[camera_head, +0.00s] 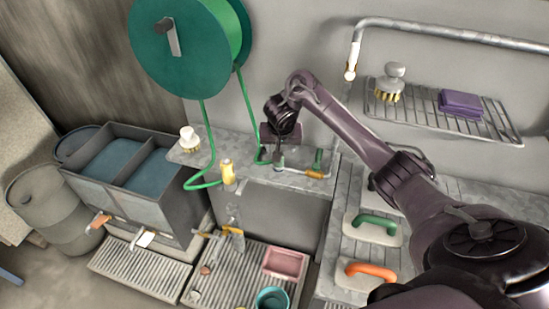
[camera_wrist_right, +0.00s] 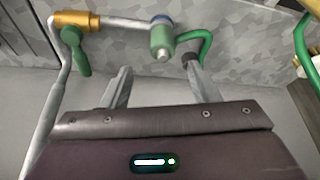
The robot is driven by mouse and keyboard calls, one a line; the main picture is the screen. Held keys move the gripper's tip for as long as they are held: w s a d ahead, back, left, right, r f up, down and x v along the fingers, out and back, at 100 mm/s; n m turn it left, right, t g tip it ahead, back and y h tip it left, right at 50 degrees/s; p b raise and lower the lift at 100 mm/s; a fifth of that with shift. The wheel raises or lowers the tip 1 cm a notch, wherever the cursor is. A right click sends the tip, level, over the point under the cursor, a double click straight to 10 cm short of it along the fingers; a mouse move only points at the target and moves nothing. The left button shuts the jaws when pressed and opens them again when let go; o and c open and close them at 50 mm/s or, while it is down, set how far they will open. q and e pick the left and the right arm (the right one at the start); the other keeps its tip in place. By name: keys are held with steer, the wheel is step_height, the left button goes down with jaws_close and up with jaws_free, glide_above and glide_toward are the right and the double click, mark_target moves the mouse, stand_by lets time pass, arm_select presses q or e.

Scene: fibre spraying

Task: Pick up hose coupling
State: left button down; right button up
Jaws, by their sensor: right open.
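The hose coupling (camera_wrist_right: 161,40), a short green cylinder with a blue ring and a metal tip, lies on the grey ledge (camera_head: 240,160). In the head view it is a small blue and grey piece (camera_head: 279,163) just under my right gripper (camera_head: 279,152). In the wrist view the two fingers of my right gripper (camera_wrist_right: 158,66) are apart, and the coupling shows just beyond the gap between them, nearer the right finger. I cannot tell whether a finger touches it. A green hose (camera_wrist_right: 205,45) curves beside the coupling. My left gripper is not in view.
A brass valve with a green handle (camera_head: 317,172) sits right of the coupling on a grey pipe. A green hose reel (camera_head: 185,45) hangs above.

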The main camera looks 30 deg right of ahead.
steer(key=x, duration=0.2)
steer(key=b+x, duration=0.1)
steer(key=x, duration=0.1)
steer(key=b+x, duration=0.1)
steer(key=x, duration=0.1)
steer(key=shift+w+a+f, duration=0.1)
steer(key=shift+a+f, duration=0.1)
steer(key=shift+f, duration=0.15)
steer(key=c, duration=1.1)
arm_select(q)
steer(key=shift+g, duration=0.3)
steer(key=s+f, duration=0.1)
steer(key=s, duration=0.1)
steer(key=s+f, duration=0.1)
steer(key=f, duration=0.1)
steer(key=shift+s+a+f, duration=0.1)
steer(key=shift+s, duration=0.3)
arm_select(e)
steer(key=shift+o, duration=0.2)
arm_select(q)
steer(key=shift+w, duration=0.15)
